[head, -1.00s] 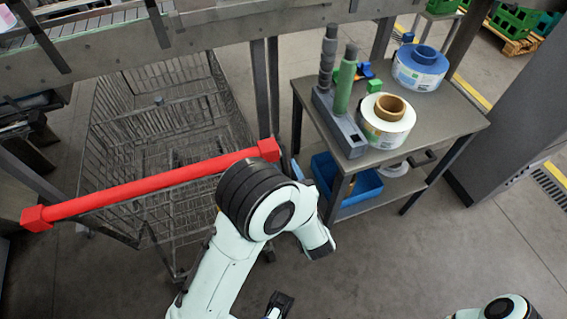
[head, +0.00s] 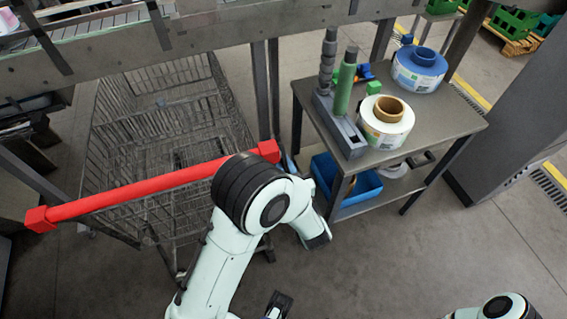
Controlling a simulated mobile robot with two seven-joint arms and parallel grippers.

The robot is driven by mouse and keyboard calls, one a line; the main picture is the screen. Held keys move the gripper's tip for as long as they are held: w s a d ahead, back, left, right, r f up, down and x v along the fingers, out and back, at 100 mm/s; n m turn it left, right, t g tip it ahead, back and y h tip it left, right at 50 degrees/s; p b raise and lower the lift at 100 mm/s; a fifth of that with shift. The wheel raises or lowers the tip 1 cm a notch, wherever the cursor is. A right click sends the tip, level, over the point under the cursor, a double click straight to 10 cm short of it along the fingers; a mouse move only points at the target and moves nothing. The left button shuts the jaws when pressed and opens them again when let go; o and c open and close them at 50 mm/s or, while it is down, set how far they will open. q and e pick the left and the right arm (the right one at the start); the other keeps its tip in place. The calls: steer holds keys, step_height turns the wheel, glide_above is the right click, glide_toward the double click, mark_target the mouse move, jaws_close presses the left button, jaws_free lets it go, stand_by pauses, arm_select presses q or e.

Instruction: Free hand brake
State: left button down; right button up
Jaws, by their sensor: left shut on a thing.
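A wire cart (head: 120,110) stands under the metal frame at the left. A long red bar (head: 130,192) with square end blocks lies across the cart's near side, running from lower left to upper right. My left arm comes up from below, and its dark round joint covers part of the bar near the right end. I cannot see a separate brake lever. Only a part of my right arm shows at the bottom right; its gripper is out of view.
A side table (head: 445,122) at the right holds a white label reel (head: 372,133), a blue reel (head: 418,78) and a grey holder with upright rollers (head: 343,90). A blue bin (head: 352,190) sits on its lower shelf. The floor (head: 400,260) in front is clear.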

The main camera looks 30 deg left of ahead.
arm_select(q)
steer(key=g+h+p, duration=0.1)
steer(key=p, duration=0.1)
steer(key=r+g+h+p, duration=0.1)
steer(key=p, duration=0.2)
steer(key=d+h+p, duration=0.1)
steer(key=p, duration=0.1)
steer(key=shift+s+r+g+p, duration=0.25)
steer(key=shift+s+g+p, duration=0.05)
steer(key=shift+s+g, duration=0.1)
steer(key=shift+d+f+h, duration=0.1)
steer(key=shift+d+h, duration=0.05)
steer(key=shift+h, duration=0.25)
steer(key=shift+s, duration=0.1)
arm_select(e)
step_height(320, 180, up, 9)
steer(key=w, duration=0.3)
arm_select(q)
steer(key=shift+f, duration=0.1)
arm_select(e)
steer(key=shift+s, duration=0.1)
arm_select(q)
steer(key=c, duration=1.1)
jaws_free()
steer(key=shift+c, duration=0.2)
